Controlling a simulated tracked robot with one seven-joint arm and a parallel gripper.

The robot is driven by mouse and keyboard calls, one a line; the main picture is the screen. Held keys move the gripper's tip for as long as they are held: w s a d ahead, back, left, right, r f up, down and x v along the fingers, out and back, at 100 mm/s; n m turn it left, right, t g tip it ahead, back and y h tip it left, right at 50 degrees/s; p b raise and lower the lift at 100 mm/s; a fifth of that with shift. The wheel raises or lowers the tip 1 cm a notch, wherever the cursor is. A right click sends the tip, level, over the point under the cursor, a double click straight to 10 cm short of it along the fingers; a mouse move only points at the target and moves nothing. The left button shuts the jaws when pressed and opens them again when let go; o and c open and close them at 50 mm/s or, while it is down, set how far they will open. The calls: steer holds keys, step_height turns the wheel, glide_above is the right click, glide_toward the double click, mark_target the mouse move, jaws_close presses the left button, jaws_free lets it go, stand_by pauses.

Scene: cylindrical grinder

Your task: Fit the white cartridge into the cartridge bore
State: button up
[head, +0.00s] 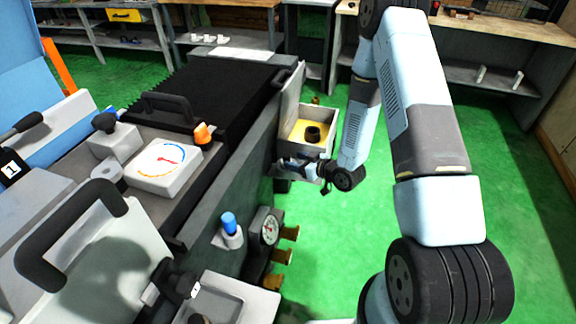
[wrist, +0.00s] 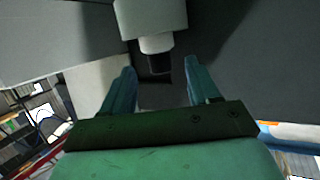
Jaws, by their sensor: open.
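My gripper (head: 292,168) is low beside the machine's right side, just in front of the open box. In the wrist view its two blue fingers (wrist: 160,67) are spread apart with nothing gripped between them. A white cylindrical piece (wrist: 157,43) with a dark end shows just beyond and between the fingertips, below a pale block (wrist: 152,14). It may be the white cartridge; I cannot tell for sure. A black ring-shaped socket (head: 313,134) stands on the yellow floor of the open box (head: 325,146). It may be the cartridge bore. No white cartridge is clear in the head view.
The grinder (head: 226,150) fills the left and middle, with a gauge (head: 268,229), a blue knob (head: 229,223) and brass fittings (head: 283,257) on its near right side. Green floor (head: 350,250) to the right is free.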

steer(key=shift+x, duration=3.35)
steer(key=shift+r, duration=0.2)
steer(key=shift+c, duration=0.4)
steer(key=c, duration=1)
